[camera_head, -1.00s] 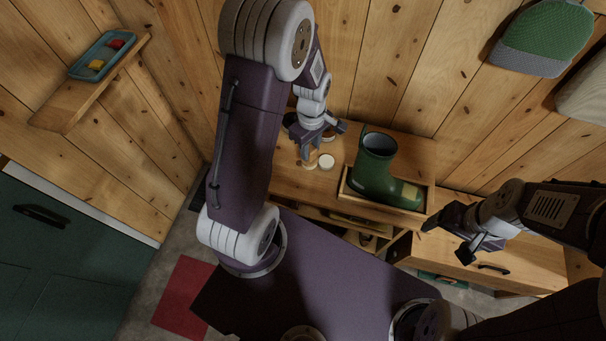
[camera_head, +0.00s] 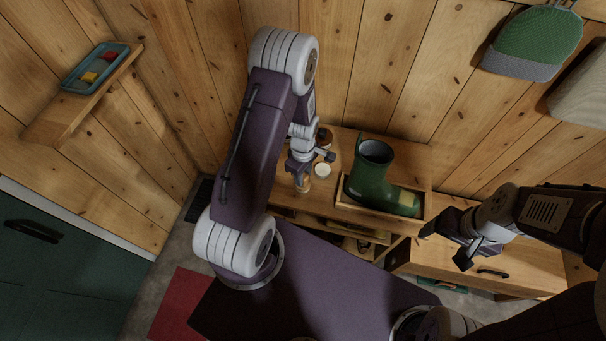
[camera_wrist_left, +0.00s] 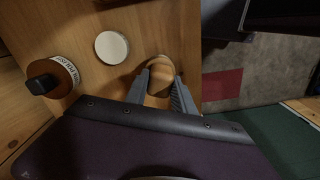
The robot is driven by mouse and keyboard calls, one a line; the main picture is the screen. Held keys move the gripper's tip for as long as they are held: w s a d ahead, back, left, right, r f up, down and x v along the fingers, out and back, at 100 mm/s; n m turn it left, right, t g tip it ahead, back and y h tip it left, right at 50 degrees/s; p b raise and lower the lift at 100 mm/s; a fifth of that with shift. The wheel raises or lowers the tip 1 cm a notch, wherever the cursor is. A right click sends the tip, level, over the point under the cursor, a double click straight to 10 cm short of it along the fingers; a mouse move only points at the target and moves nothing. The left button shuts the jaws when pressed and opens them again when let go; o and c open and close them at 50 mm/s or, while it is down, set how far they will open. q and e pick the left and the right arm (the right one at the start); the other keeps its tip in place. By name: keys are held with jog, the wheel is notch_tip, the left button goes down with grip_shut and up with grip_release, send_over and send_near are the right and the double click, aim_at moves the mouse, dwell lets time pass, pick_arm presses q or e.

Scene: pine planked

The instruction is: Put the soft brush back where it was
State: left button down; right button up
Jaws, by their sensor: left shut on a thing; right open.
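My left gripper (camera_head: 302,173) is shut on a small tan wooden piece (camera_head: 304,185), apparently the soft brush, at the left front part of the wooden bench top (camera_head: 285,193). In the left wrist view the rounded wooden top (camera_wrist_left: 160,72) shows between the two fingers (camera_wrist_left: 161,90). Its bristles are hidden, and I cannot tell whether it touches the bench. My right gripper (camera_head: 446,248) is open and empty, in front of the bench's right side.
A white round disc (camera_head: 322,170) and a labelled round tin (camera_wrist_left: 58,76) with a black knob stand close by the left gripper. A green boot (camera_head: 372,180) stands in a shallow wooden tray (camera_head: 378,212) to the right. A wall shelf (camera_head: 80,110) holds a blue tray (camera_head: 72,86).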

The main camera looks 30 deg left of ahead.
pick_arm(q)
jog(key=shift+f, duration=0.1)
jog(key=c, duration=1.1)
grip_release()
jog(key=shift+o, duration=0.2)
notch_tip(320, 180, up, 12)
jog(key=s+d+r+m, duration=0.2)
jog(key=s+m, duration=0.2)
jog(key=m, duration=0.4)
jog(key=s+d+r+m+t, duration=0.1)
jog(key=s+m, duration=0.3)
jog(key=m, duration=0.4)
jog(key=shift+s+d+r, duration=0.15)
jog(key=shift+d+r, duration=0.65)
jog(key=shift+d, duration=0.1)
jog(key=shift+s, duration=0.1)
